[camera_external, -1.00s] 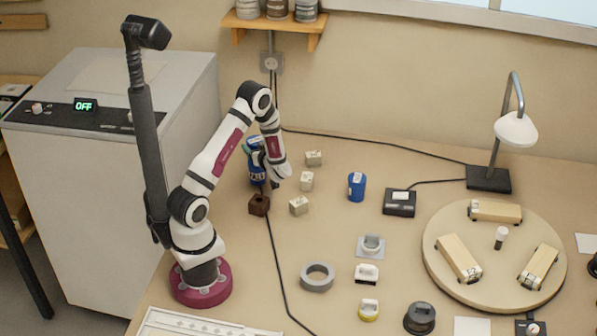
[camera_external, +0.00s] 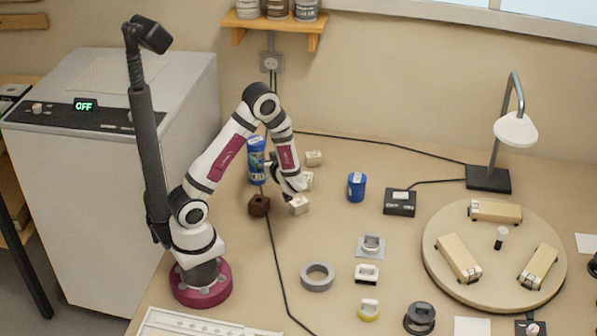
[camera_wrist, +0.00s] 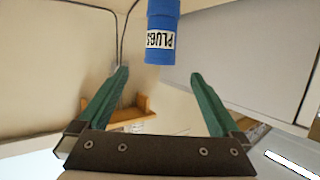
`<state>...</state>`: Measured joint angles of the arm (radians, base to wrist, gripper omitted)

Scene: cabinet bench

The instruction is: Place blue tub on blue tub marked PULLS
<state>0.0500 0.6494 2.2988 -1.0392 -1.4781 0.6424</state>
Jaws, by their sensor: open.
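A blue tub (camera_external: 257,147) stands on top of another blue tub (camera_external: 257,172), left of my gripper in the external view; together they look like one upright column. In the wrist view, which looks upside down, the upper tub (camera_wrist: 161,42) has a white label that seems to read PLUGS. The lower tub is mostly cut off by the top edge there, and I cannot read its label. My gripper (camera_external: 285,184) is open and empty, apart from the column and to its right. Its green fingers (camera_wrist: 158,85) are spread with nothing between them.
Pale blocks (camera_external: 299,205) and a dark brown block (camera_external: 259,205) sit close around my gripper. A separate blue tub (camera_external: 357,187) stands to the right. A black cable (camera_external: 275,255) runs along the bench. A wall shelf (camera_external: 275,27) hangs above.

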